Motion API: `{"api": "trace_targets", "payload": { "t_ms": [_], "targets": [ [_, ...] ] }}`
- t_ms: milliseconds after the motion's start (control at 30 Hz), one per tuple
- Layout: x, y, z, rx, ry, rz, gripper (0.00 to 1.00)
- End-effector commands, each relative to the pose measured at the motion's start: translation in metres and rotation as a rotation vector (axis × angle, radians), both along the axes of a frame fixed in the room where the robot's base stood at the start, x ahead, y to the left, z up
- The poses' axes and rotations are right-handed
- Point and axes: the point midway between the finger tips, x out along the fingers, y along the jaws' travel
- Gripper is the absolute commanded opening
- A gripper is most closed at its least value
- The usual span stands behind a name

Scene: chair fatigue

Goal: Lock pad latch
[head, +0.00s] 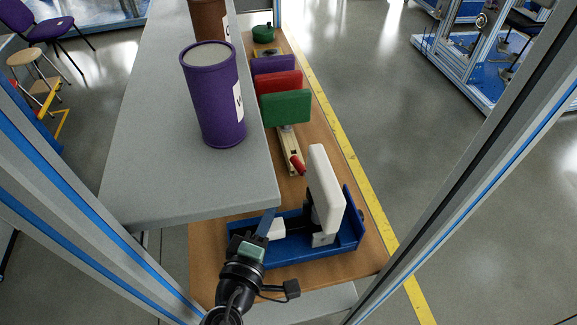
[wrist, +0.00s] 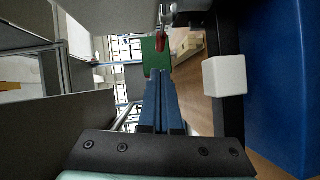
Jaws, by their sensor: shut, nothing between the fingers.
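A blue fixture (head: 290,255) on the wooden board holds an upright white pad (head: 325,190), with a white block at its foot. A small red handle (head: 298,166) shows just behind the pad; I take it to be the latch handle. In the wrist view the red handle (wrist: 160,43) hangs from a metal part (wrist: 167,14), ahead of and above the fingertips. My gripper (head: 268,220) is shut and empty over the left part of the blue fixture. Its blue fingers (wrist: 159,74) point toward the handle without visible contact. Part of the latch is hidden by the pad.
A grey shelf (head: 180,175) lies close to the left of my gripper, carrying a purple canister (head: 213,95). A white block (wrist: 224,75) and blue wall (wrist: 272,80) stand right of the fingers. Green (head: 285,108), red (head: 279,82) and purple (head: 273,64) pads stand farther back.

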Motion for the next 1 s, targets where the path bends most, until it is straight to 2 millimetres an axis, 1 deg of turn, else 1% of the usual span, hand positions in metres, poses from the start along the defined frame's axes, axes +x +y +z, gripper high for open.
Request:
{"api": "trace_targets", "payload": {
  "t_ms": [167, 267, 367, 500, 700, 900, 1000],
  "targets": [
    [0.002, -0.001, 0.000, 0.001, -0.001, -0.001, 0.00],
    [0.008, -0.003, 0.001, 0.000, -0.002, -0.001, 0.00],
    [0.021, -0.007, 0.000, 0.000, -0.003, -0.002, 0.00],
    [0.044, -0.015, -0.003, -0.001, -0.004, -0.003, 0.00],
    [0.074, -0.025, -0.008, 0.001, -0.002, -0.003, 0.00],
    [0.091, -0.030, -0.012, 0.001, -0.002, -0.002, 0.00],
    [0.094, -0.031, -0.013, 0.001, -0.001, 0.000, 0.00]
  ]
}}
